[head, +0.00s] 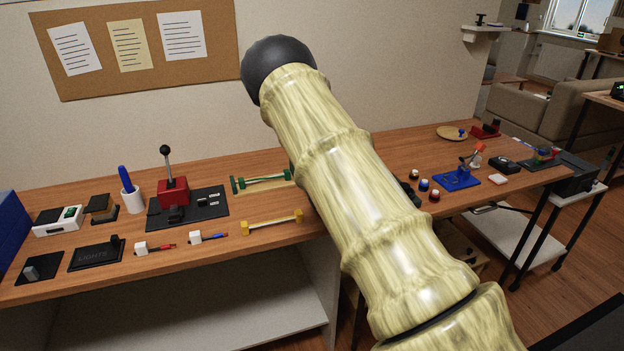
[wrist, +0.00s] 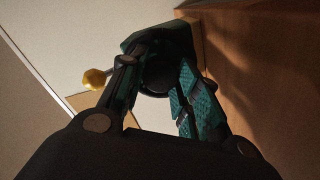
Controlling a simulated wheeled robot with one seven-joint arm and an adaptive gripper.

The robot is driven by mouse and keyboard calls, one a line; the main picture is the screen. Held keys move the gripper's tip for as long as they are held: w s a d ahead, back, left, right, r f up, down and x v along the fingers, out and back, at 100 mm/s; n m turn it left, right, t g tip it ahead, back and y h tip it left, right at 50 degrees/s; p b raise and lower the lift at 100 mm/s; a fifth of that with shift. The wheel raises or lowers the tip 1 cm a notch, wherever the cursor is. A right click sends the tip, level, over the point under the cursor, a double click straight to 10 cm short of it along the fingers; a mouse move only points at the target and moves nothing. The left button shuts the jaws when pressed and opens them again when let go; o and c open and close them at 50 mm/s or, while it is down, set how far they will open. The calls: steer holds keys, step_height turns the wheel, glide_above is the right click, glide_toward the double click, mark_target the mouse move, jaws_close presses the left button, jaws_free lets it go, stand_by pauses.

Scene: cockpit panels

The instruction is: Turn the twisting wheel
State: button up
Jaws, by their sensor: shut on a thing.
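My gripper (wrist: 165,68) shows in the wrist view, its two dark fingers with teal pads closed around a dark, rounded part that I take to be the twisting wheel (wrist: 158,78). A dark teal body (wrist: 160,35) lies just beyond the fingertips. A yellow knob (wrist: 95,79) on a short grey rod sticks out to the left of the fingers, apart from them. The wheel is in shadow and partly covered by the fingers, so its outline and angle are unclear. In the head view my arm hides the gripper and wheel.
A long wooden table (head: 110,281) stands against the wall. A red lever box (head: 173,191), a green-ended bar (head: 262,182) and a yellow-ended bar (head: 272,223) lie left of my arm. Several buttons and a blue device (head: 457,180) lie to its right.

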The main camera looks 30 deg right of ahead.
steer(key=o, duration=1)
steer(key=v, duration=1.2)
steer(key=shift+a, duration=0.1)
